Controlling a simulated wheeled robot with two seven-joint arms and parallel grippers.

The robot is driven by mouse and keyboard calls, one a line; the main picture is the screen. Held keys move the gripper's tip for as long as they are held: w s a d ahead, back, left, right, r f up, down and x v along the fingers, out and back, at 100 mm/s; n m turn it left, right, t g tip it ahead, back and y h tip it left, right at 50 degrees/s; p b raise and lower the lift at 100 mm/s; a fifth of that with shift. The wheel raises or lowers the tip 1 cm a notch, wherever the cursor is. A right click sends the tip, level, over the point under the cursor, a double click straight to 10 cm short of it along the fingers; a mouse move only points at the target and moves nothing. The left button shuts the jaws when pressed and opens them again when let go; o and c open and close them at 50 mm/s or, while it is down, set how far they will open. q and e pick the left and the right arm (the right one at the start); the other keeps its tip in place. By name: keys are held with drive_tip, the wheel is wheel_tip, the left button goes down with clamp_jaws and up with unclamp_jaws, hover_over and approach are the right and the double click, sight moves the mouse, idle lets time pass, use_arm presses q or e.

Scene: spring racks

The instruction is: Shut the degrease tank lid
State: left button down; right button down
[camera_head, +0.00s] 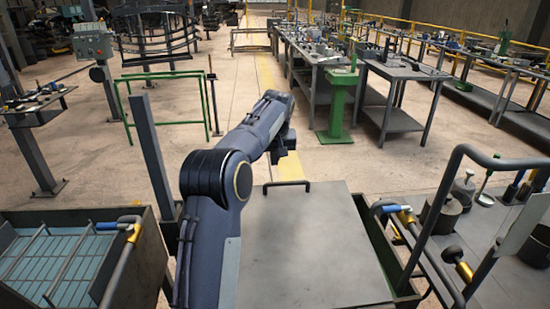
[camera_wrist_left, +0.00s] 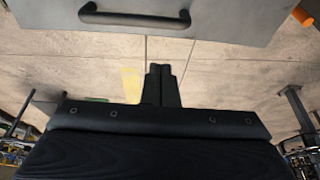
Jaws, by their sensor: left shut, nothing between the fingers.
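The degrease tank lid (camera_head: 305,250) is a flat grey plate in the middle foreground of the head view. It lies over the tank and looks about level; I cannot tell if it rests fully on the rim. Its dark bar handle (camera_head: 287,185) is at the far edge and also shows at the top of the left wrist view (camera_wrist_left: 135,18). My left gripper (camera_wrist_left: 160,72) is shut and empty, beyond the lid's handle edge and apart from the handle. My arm hides the lid's left side in the head view. My right gripper is not in view.
A tank with a blue-tiled inside and rack (camera_head: 50,260) stands at left. At right is a dark bench (camera_head: 490,280) with pots and tools. A green rail (camera_head: 165,98) and a green pedestal (camera_head: 340,105) stand farther back.

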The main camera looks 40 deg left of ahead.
sight(274, 186)
use_arm(q)
drive_tip(key=x, duration=0.6)
drive_tip(key=p+x, duration=0.1)
drive_tip(key=x, duration=0.3)
drive_tip(key=shift+s+d+f, duration=0.1)
drive_tip(key=shift+s+d, duration=0.2)
drive_tip(key=shift+s, duration=0.05)
drive_tip(key=shift+f, duration=0.1)
drive_tip(key=b+x, duration=0.1)
drive_tip(key=x, duration=0.2)
drive_tip(key=shift+s+d+f, duration=0.15)
drive_tip(key=shift+d, duration=0.05)
